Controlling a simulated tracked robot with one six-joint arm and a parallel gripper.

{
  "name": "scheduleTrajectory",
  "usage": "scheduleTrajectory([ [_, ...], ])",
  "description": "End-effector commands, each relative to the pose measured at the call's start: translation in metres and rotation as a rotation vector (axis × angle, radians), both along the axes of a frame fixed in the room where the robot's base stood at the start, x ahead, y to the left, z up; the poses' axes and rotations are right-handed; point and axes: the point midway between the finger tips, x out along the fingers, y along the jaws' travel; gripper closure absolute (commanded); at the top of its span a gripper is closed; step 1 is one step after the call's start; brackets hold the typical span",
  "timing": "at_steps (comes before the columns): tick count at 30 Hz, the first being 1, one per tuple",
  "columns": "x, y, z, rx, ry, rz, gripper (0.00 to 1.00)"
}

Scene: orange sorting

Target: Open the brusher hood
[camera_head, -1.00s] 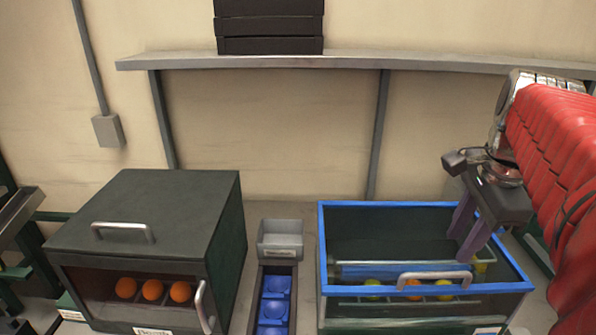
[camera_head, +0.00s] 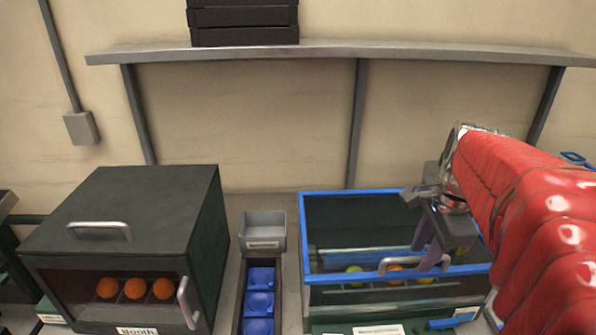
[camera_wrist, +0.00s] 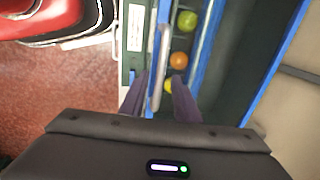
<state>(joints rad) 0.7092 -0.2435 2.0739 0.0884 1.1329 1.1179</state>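The brusher is a dark green box with a blue-rimmed hood (camera_head: 330,194) that looks see-through. The hood lies shut. Its grey bar handle (camera_head: 392,263) is at the front edge. My gripper (camera_head: 427,258) points down at the right part of this handle, fingers apart. In the wrist view my gripper (camera_wrist: 160,98) has one finger on each side of the handle (camera_wrist: 158,75), with gaps showing. The handle's right end is partly hidden by a finger in the head view. Whether the fingers touch it cannot be told.
A dark booth (camera_head: 120,205) with oranges inside stands at the left. A grey bin (camera_head: 264,232) and a blue cupped strip (camera_head: 259,300) lie between. Fruits (camera_wrist: 179,59) sit in the brusher. A shelf (camera_head: 330,50) runs along the wall.

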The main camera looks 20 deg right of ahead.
Motion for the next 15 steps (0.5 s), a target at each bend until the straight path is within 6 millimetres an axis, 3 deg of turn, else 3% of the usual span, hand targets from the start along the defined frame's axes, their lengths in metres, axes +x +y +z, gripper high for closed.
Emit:
scheduleTrajectory([
  [12,-0.0002,-0.0004,0.0003,0.0,0.0,-0.001,0.99],
  [15,-0.0001,-0.0005,0.0004,0.0,-0.001,-0.001,1.0],
])
